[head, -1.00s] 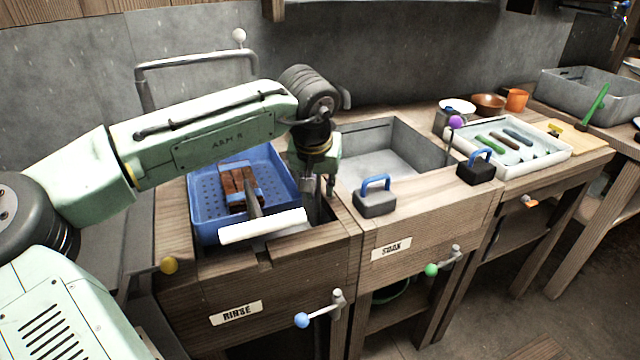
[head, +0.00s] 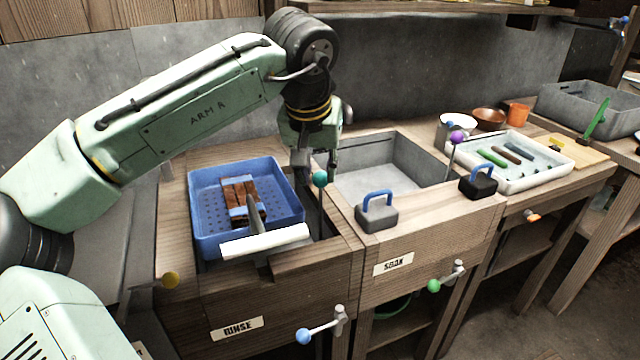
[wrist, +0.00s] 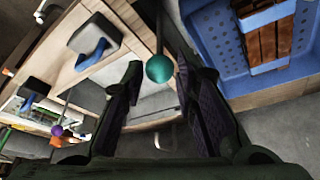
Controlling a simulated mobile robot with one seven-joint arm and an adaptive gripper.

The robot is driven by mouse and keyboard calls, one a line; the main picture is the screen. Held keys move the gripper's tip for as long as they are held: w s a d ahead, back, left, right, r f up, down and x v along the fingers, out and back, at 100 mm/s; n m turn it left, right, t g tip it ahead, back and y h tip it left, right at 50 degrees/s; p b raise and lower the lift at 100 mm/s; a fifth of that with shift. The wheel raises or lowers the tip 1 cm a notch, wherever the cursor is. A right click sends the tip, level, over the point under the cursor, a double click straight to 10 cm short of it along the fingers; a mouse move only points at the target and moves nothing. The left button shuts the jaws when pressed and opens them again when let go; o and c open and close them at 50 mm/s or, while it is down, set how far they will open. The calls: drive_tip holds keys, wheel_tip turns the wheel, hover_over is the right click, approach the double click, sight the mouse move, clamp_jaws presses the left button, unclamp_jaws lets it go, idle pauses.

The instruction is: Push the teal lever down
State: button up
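The teal lever shows as a teal ball knob (head: 320,179) on a thin upright rod, in the gap between the blue tray and the grey sink. My gripper (head: 316,168) is above the rinse counter, pointing down, with its fingertips close to the knob in the head view. In the wrist view the two dark fingers stand apart, and the teal knob (wrist: 159,68) appears between their tips. Whether the fingers touch it I cannot tell. Nothing is held. The lever's lower end is hidden by the counter front.
A blue perforated tray (head: 205,226) with brown blocks sits left of the knob, a white bar (head: 264,242) before it. The grey sink (head: 385,185) is to the right, with a blue-handled block (head: 377,216) on its front edge. A purple-knobbed lever (head: 456,138) stands further right.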

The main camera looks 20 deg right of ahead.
drive_tip(key=shift+v, duration=0.75)
